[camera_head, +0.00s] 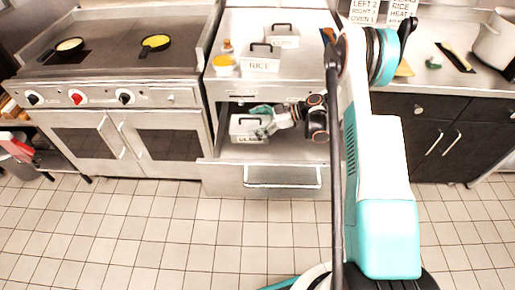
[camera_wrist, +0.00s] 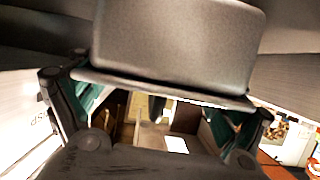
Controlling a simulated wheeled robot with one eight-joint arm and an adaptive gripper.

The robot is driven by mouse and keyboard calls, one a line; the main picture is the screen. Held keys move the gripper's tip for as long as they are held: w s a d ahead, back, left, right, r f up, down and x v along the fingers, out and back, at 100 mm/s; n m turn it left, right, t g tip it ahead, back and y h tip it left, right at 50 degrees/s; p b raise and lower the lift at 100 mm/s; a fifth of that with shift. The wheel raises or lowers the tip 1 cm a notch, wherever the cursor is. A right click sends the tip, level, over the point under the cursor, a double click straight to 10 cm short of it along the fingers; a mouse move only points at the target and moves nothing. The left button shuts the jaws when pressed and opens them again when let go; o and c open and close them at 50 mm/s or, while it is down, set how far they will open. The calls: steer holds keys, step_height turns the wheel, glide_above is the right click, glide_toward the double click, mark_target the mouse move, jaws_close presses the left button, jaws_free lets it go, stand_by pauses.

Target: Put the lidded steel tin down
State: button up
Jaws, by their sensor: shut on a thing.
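The lidded steel tin (camera_head: 243,138) has a dark top handle and a front label that is too small to read surely. It is at the open drawer (camera_head: 232,158) under the counter. I cannot tell whether its base touches the drawer floor. My gripper (camera_head: 264,121) reaches it from the right, its green fingers shut on it. In the wrist view the grey tin (camera_wrist: 175,45) fills the top middle, between the teal fingers of my gripper (camera_wrist: 165,110). The tin's far side is hidden.
A tin marked RICE (camera_head: 261,66), another lidded tin (camera_head: 283,42) and an orange-filled bowl (camera_head: 223,64) stand on the counter above. A griddle range (camera_head: 105,95) with two small pans is at the left. Dark cabinets (camera_head: 455,130) are at the right. The tiled floor in front is clear.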

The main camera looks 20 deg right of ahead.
step_height(320, 180, down, 13)
steer(key=b, duration=0.4)
steer(key=shift+r, duration=0.15)
steer(key=o, duration=1.3)
steer(key=p+v, duration=0.4)
steer(key=v, duration=0.8)
